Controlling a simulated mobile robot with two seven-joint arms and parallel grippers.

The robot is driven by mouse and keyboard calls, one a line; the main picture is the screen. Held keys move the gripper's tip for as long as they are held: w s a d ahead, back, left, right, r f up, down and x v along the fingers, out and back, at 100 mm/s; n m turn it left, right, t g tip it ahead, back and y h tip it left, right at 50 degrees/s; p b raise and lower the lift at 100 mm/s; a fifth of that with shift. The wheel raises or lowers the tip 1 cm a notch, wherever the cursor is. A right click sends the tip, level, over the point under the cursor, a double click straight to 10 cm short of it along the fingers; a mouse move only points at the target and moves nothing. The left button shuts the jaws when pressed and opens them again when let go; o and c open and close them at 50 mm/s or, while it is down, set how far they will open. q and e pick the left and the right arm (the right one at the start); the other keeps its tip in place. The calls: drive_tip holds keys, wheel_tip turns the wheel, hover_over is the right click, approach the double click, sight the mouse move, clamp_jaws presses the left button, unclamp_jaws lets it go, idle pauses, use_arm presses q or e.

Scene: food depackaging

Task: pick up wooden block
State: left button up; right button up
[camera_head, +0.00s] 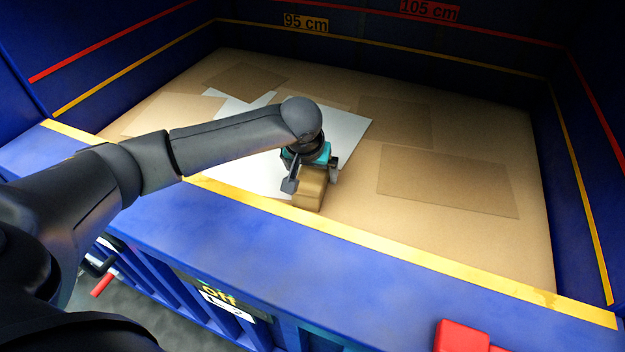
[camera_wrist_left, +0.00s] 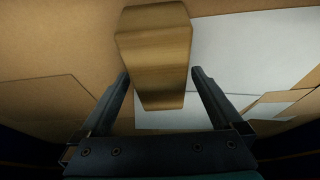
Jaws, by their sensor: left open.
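The wooden block (camera_head: 310,188) lies on the floor of the blue container, close to its front wall. My left gripper (camera_head: 315,182) is over the block from above, with a finger on each side of it. In the left wrist view the block (camera_wrist_left: 155,60) is a light brown, grained piece with bevelled corners. Its near end lies between the two open fingers of my left gripper (camera_wrist_left: 160,75). Gaps seem to show between the fingers and the block, so I see no grip on it. My right gripper is in neither view.
The container's front wall has a yellow-edged rim (camera_head: 400,246) close to the block. Flat brown cardboard pieces (camera_head: 448,180) and white sheets (camera_head: 345,130) lie on the floor. The right side of the floor is free of raised objects. A red part (camera_head: 462,337) sits outside at the front.

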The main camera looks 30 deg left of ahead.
use_arm(q)
drive_tip(key=shift+f+p, duration=0.25)
drive_tip(key=shift+p, duration=0.2)
idle(0.5)
drive_tip(key=shift+c, duration=0.2)
drive_tip(key=c, duration=1.5)
drive_tip(key=shift+o, duration=0.2)
